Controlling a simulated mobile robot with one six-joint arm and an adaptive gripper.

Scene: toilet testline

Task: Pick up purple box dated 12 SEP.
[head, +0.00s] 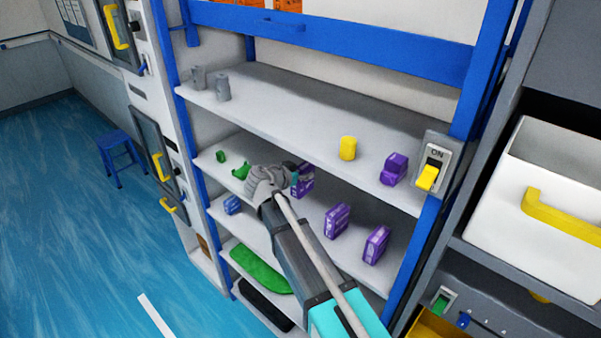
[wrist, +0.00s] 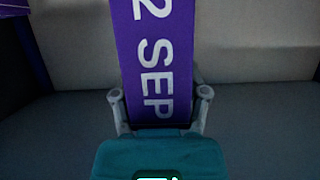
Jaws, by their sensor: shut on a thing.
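A purple box with white lettering reading "2 SEP" (wrist: 155,50) stands upright between my gripper's fingers (wrist: 160,95) in the wrist view. The fingers are shut on its two sides near its lower end. The teal part of my gripper lies in front of its base, and the first part of the lettering is cut off at the top. In the head view, the held box (head: 306,184) shows partly behind my gripper (head: 297,180) at the middle shelf. I cannot tell whether it touches the shelf.
Two purple boxes (head: 336,220) (head: 376,245) stand to the right on a shelf. Green items (head: 240,170) lie left of my gripper. A blue post and switch (head: 430,170) border the right.

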